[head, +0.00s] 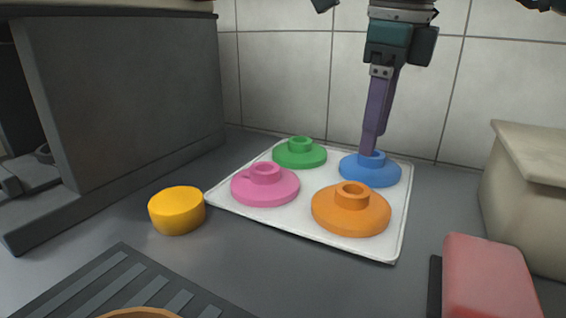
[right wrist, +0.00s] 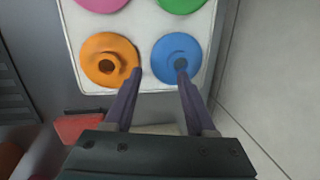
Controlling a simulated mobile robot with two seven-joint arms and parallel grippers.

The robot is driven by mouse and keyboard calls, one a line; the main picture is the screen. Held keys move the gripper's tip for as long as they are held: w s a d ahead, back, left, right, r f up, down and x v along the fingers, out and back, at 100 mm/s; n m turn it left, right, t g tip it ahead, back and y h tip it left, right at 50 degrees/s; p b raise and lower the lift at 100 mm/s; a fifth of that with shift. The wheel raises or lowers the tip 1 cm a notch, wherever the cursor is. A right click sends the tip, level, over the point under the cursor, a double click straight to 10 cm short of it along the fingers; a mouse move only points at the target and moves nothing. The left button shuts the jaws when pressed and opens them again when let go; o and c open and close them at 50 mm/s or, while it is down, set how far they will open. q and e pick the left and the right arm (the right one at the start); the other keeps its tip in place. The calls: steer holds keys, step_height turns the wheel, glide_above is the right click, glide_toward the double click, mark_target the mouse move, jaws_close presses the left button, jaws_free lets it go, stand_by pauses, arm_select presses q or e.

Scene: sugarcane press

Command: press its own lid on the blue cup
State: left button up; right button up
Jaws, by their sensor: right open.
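The blue lid (head: 370,174), a round disc with a raised knob, lies at the back right of a white tray; it also shows in the right wrist view (right wrist: 176,47). My right gripper (head: 371,148) points down over its knob. In the right wrist view the open fingers (right wrist: 160,72) are spread, one overlapping the blue lid near its knob and the other at the orange lid's edge. Whether a fingertip touches the blue lid, I cannot tell. No blue cup shows in either view. My left gripper is not in view.
The white tray (head: 225,203) also holds green (head: 299,156), pink (head: 264,188) and orange (head: 350,216) lids. A yellow round thing (head: 176,210) stands left of it. A red block (head: 489,278) is front right. A slatted grate (head: 118,282) lies front left. A tiled wall is behind.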

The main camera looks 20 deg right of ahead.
mark_target(365, 170)
steer(key=f, duration=0.2)
steer(key=w+f+b, duration=0.1)
steer(key=f, duration=0.2)
steer(key=shift+d, duration=0.2)
jaws_close()
stand_by(0.5)
